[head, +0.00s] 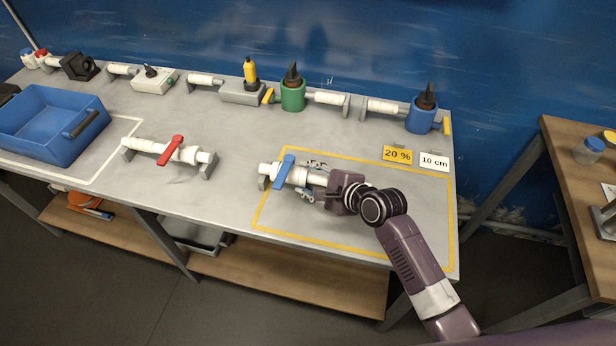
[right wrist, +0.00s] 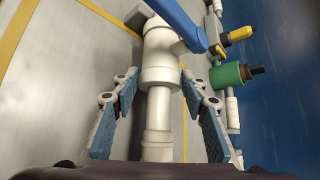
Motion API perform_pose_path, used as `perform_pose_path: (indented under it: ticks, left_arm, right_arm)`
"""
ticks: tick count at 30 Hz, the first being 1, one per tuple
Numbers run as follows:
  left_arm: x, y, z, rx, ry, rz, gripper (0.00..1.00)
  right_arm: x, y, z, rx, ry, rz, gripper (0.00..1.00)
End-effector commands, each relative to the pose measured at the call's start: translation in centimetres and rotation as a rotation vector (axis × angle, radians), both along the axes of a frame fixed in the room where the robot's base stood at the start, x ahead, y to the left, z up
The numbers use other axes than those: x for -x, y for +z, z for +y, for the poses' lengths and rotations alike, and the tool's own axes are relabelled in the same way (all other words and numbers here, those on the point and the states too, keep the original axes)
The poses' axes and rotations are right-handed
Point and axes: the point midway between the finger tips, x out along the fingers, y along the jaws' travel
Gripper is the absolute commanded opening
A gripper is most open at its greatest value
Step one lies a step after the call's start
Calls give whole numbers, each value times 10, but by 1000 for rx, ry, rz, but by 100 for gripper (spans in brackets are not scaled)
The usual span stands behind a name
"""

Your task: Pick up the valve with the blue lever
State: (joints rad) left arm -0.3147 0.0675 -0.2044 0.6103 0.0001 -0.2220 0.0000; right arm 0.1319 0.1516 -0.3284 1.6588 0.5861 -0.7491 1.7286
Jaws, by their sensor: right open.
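The valve with the blue lever (head: 284,171) lies on the table at the left side of the yellow-outlined area, its white pipe body running left to right. My right gripper (head: 311,178) is open around the right part of this pipe. In the right wrist view the white valve body (right wrist: 161,72) lies between the two blue-padded fingers (right wrist: 160,110), with a gap visible on each side. The blue lever (right wrist: 181,22) shows at the top of that view. The valve's right end is hidden by my gripper. My left gripper is not in view.
A similar valve with a red lever (head: 170,150) rests on holders to the left. A blue crate (head: 55,140) stands at the far left. Green (head: 293,95) and blue (head: 421,116) containers and pipe pieces line the back edge. Labels (head: 397,155) lie at the back right.

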Motion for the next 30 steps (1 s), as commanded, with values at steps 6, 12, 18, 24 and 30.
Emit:
perform_pose_path:
  ticks: [6,12,18,24,30]
  left_arm:
    - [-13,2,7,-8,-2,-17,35]
    - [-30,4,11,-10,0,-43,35]
    - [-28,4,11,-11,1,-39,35]
    - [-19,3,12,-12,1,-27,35]
    - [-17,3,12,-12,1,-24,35]
  right_arm:
    - [-18,-13,14,0,1,-1,40]
    - [-21,-16,16,0,0,-1,40]
    - [-21,-16,16,0,-1,-1,33]
    - [-21,-15,16,0,-1,-1,11]
    - [-22,-14,17,-2,0,-4,0]
